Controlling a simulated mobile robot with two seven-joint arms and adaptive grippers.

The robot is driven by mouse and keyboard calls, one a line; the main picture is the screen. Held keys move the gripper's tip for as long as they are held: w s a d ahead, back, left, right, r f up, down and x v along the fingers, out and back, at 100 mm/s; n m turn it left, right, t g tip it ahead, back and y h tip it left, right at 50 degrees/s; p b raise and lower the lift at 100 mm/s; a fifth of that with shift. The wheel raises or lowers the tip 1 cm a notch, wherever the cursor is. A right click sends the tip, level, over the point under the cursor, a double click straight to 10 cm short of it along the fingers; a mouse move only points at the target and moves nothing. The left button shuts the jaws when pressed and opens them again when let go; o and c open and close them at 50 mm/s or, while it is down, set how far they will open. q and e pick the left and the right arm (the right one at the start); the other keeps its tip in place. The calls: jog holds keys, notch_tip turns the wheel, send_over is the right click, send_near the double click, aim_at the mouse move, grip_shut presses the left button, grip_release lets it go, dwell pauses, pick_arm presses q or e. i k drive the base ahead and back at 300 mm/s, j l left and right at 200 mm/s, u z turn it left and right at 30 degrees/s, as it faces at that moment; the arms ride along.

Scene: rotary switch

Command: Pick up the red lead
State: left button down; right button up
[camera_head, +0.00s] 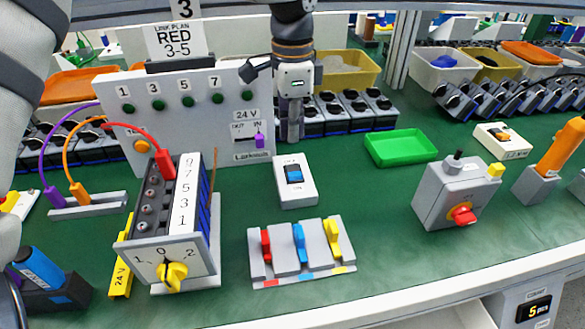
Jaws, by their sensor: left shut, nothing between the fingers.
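The red lead (136,132) arches over the left of the white panel (110,86). Its red plug (165,163) stands in the top of a row of sockets on the grey switch box (148,252). Its other end, near the panel's left side, is unclear. A yellow rotary knob (173,274) is on the box's front. My left gripper (291,138) points down just right of the panel, shut and empty, well to the right of the red lead. My right gripper is not in view.
A sign (178,42) reads RED 3-5. Orange (70,152) and purple (43,160) leads stand at left. A white switch (295,180), a lever block (302,255) and a green tray (400,147) lie right. The green mat is clear between them.

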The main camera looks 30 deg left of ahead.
aim_at(163, 162)
jog(key=k+l, duration=0.2)
jog(key=k, duration=0.3)
jog(key=k+l, duration=0.15)
jog(key=k, duration=0.3)
